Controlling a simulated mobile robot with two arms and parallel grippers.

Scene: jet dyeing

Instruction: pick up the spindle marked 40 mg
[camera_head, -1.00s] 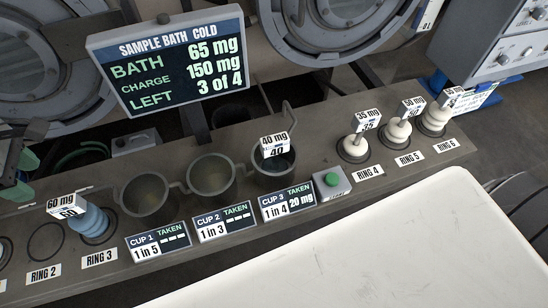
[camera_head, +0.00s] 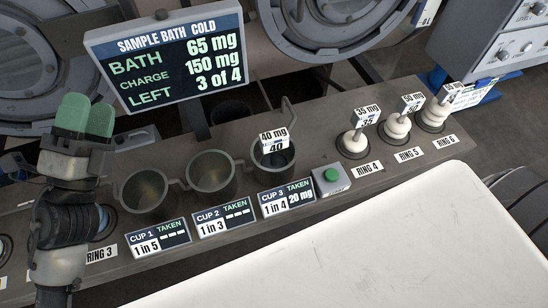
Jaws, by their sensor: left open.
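The spindle marked 40 mg (camera_head: 273,138) stands in cup 3 (camera_head: 264,178), the rightmost of three grey cups. Its white tag shows above the rim, and its lower body is dark and mostly hidden inside the cup. My left gripper (camera_head: 86,117) is at the left, with two green fingertips pointing up in the picture. It is open and apart from the spindle, left of cup 1 (camera_head: 145,207). Nothing shows between its fingers. My right gripper is not in view.
Spindles marked 35 mg (camera_head: 352,143), 50 mg (camera_head: 397,127) and another (camera_head: 433,115) stand on rings 4 to 6. A green button (camera_head: 331,175) sits right of cup 3. A display (camera_head: 170,62) stands behind. My left arm hides ring 2 and most of ring 3.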

